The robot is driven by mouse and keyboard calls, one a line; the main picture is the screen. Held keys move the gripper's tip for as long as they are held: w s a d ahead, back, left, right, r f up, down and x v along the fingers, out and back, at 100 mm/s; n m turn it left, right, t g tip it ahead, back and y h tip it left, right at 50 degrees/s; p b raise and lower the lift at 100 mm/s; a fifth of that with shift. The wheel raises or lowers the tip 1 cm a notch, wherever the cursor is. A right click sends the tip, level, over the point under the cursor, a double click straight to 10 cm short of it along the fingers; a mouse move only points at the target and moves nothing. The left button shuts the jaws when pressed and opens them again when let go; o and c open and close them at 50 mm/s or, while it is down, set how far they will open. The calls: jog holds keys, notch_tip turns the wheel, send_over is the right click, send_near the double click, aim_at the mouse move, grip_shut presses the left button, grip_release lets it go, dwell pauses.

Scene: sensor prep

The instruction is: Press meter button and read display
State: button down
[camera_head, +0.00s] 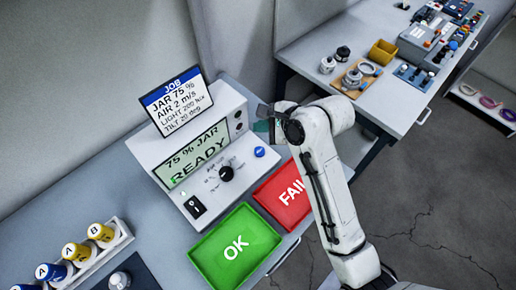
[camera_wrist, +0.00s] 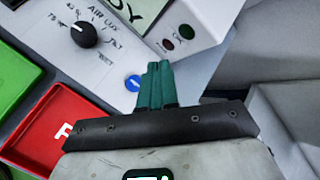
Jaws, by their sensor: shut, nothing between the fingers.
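The meter (camera_head: 160,150) is a white sloped console on the bench. Its green display (camera_head: 192,155) reads "75 % JAR READY". A black knob (camera_head: 226,173) sits on its panel, and the knob also shows in the wrist view (camera_wrist: 84,35). The round blue button (camera_head: 259,151) is at the panel's right end; in the wrist view the button (camera_wrist: 133,83) lies just left of my fingers. My gripper (camera_head: 262,127) is shut and empty, its green fingertips (camera_wrist: 159,66) beside the button in the picture. I cannot tell their height above the panel.
A job card (camera_head: 178,101) stands on the meter, reading JAR 75 %, AIR 2 m/s, LIGHT 200 lux, TILT 20 deg. A green OK tray (camera_head: 209,256) and red FAIL tray (camera_head: 270,205) lie in front. A rack of bottles (camera_head: 120,238) is at lower left. A second table (camera_head: 300,52) stands behind right.

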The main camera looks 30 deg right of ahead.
jog(key=b, duration=0.3)
send_over(262, 153)
notch_tip(262, 153, down, 7)
jog(key=shift+r, duration=0.1)
jog(key=shift+f+b, duration=0.3)
jog(key=shift+f, duration=0.65)
jog(key=shift+f, duration=0.15)
dwell(1.2)
jog(key=shift+f, duration=0.25)
jog(key=shift+f, duration=0.45)
dwell(0.9)
jog(key=shift+r+p, duration=0.1)
jog(key=shift+p, duration=0.25)
jog(key=shift+r+p, duration=0.8)
jog(key=shift+p, duration=0.3)
jog(key=shift+r+p, duration=0.35)
jog(key=shift+r, duration=2.15)
